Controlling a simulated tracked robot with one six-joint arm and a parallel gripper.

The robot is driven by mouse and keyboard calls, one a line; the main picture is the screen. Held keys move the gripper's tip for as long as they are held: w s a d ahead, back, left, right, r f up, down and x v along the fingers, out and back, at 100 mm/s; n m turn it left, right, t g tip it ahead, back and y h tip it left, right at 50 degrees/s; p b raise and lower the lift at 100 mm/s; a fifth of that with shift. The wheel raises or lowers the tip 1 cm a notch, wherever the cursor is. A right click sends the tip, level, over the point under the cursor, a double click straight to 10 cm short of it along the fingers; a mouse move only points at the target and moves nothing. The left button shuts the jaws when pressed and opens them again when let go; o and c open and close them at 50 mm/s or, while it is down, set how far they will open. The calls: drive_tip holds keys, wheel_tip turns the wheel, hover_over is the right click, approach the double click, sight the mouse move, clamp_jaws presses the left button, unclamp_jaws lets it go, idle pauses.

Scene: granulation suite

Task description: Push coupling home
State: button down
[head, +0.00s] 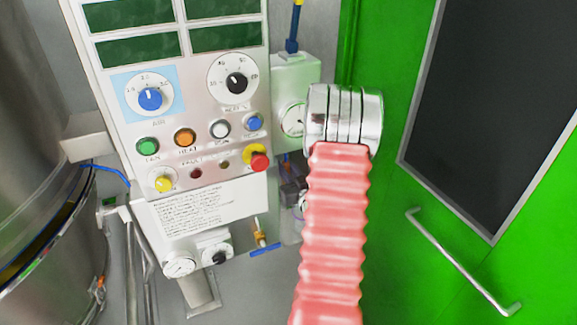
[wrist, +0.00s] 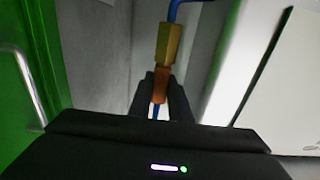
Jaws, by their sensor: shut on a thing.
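In the wrist view, my gripper (wrist: 161,88) is shut on a copper-orange coupling piece (wrist: 160,83), one dark finger on each side. A brass-yellow fitting (wrist: 168,45) sits right above it, in line with it. The two appear to meet end to end; I cannot tell how far one is seated in the other. A blue tube (wrist: 176,10) bends out of the top of the brass fitting. A little blue also shows below the copper piece, between my fingers. In the head view, my red-sleeved arm hides much of this area, and I cannot make out my fingers there.
A control panel (head: 193,105) with dials and coloured buttons stands left of my arm. A gauge box (head: 297,75) is close behind the arm. A green door (head: 400,200) with a bar handle (head: 462,262) is on the right. A steel vessel (head: 38,140) stands far left.

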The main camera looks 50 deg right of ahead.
drive_tip(key=shift+s+a+f, duration=0.1)
drive_tip(key=shift+f, duration=0.3)
drive_tip(key=c, duration=2)
unclamp_jaws()
drive_tip(key=shift+o, duration=0.4)
drive_tip(key=shift+r, duration=0.1)
drive_tip(key=v, duration=1.3)
drive_tip(key=shift+s+a, duration=0.15)
drive_tip(key=shift+s, duration=0.1)
drive_tip(key=shift+r, duration=0.1)
